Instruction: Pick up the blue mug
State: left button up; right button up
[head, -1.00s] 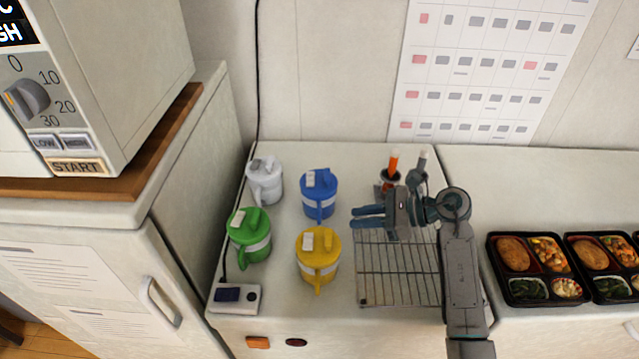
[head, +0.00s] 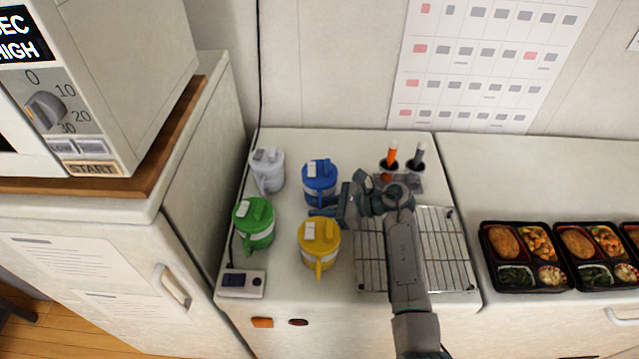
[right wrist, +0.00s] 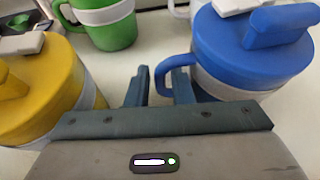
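The blue mug (head: 320,176) stands upright on the white counter, with a lid and a pale band. My right gripper (head: 318,212) is low, just in front of it in the head view. In the right wrist view the blue mug (right wrist: 245,55) is at the right, its handle reaching left between the fingers of my right gripper (right wrist: 159,82). The right finger appears inside the handle loop and the left finger outside it. The fingers are apart, with a gap visible beside the handle. Whether either finger touches the handle is unclear. My left gripper is out of view.
The yellow mug (head: 319,236) stands close in front of the gripper. The green mug (head: 254,222) and white mug (head: 268,165) stand to the left. A wire rack (head: 440,250) lies under my right arm. Bento trays (head: 517,283) are further right.

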jog(key=shift+w+a+f, duration=0.1)
jog(key=shift+a+f, duration=0.05)
grip_shut()
